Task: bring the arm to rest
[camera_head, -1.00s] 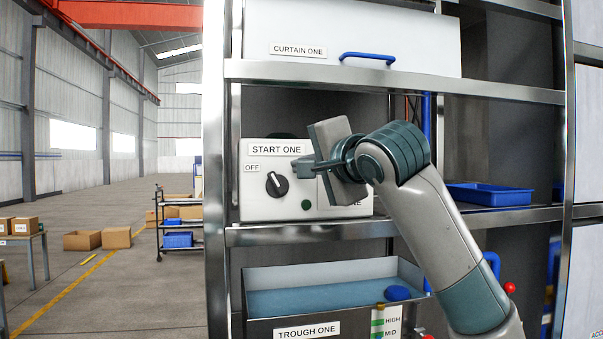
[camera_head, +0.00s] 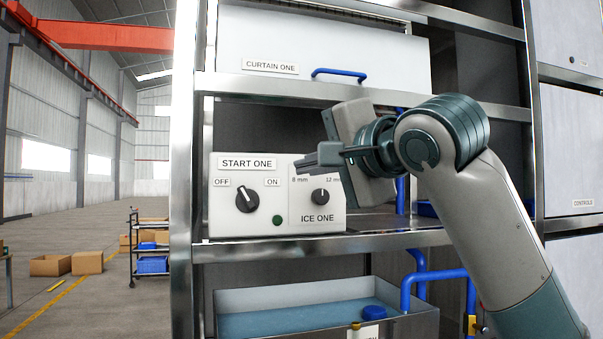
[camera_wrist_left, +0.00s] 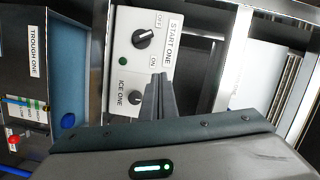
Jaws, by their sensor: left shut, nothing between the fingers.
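My left gripper (camera_head: 312,161) is shut and empty. The box (camera_head: 228,222) is light grey, with a START ONE label (camera_head: 247,163), a black OFF/ON knob (camera_head: 247,199), a green button (camera_head: 278,220) and a smaller black ICE ONE knob (camera_head: 320,197). In the left wrist view the shut fingers (camera_wrist_left: 159,82) reach toward the box (camera_wrist_left: 180,70), which appears turned sideways. I cannot tell the exact gap. My right gripper is not in view.
A metal shelf frame (camera_head: 187,150) surrounds the box. Above is the CURTAIN ONE panel (camera_head: 330,40) with a blue handle (camera_head: 340,73). Below is a trough (camera_head: 225,298) with a blue object (camera_head: 374,312). Blue pipes (camera_head: 438,276) stand at right. Open floor lies left.

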